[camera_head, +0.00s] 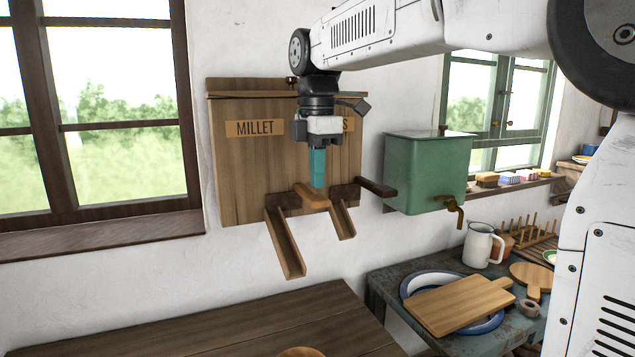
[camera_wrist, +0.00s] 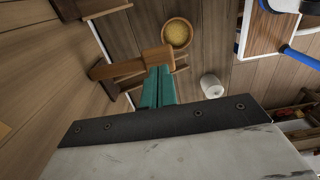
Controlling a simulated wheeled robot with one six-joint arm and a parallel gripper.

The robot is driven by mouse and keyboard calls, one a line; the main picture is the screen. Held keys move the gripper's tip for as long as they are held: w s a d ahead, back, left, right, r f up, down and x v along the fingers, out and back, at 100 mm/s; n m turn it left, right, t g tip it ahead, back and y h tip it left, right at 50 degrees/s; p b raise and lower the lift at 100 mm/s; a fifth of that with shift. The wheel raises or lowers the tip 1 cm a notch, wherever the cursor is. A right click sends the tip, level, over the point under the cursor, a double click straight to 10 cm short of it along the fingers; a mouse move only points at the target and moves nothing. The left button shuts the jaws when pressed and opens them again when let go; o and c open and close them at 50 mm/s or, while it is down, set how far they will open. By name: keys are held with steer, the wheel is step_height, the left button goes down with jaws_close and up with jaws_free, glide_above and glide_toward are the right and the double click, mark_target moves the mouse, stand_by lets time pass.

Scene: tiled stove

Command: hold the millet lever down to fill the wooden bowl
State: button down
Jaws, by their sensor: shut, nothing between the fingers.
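The millet lever (camera_head: 312,197) is a light brown wooden bar on the dispenser (camera_head: 240,170), under the "MILLET" label (camera_head: 255,128). My gripper (camera_head: 317,184) points down with its teal fingers shut and empty, tips right at the lever's outer end. In the wrist view the fingertips (camera_wrist: 158,72) overlap the broad end of the lever (camera_wrist: 157,57); I cannot tell whether they press on it. The wooden bowl (camera_wrist: 177,32) shows yellow grain inside. In the head view only the bowl's rim (camera_head: 300,352) shows at the bottom edge.
The millet chute (camera_head: 286,245) slopes down toward the wooden table (camera_head: 270,325). A second chute (camera_head: 343,220) and a dark lever (camera_head: 375,187) are to the right. A green tank (camera_head: 428,172) hangs beside them. A white roll-like object (camera_wrist: 211,85) shows in the wrist view.

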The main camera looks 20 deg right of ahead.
mark_target(319, 200)
steer(key=shift+f, duration=1)
steer(key=shift+s+f+t, duration=0.25)
steer(key=shift+f+t, duration=0.15)
steer(key=shift+f, duration=0.05)
steer(key=shift+s+f, duration=0.15)
steer(key=shift+f, duration=0.65)
steer(key=shift+s+f, duration=0.1)
steer(key=shift+f, duration=0.8)
steer(key=s+r, duration=0.4)
steer(key=r, duration=1)
steer(key=shift+t, duration=0.3)
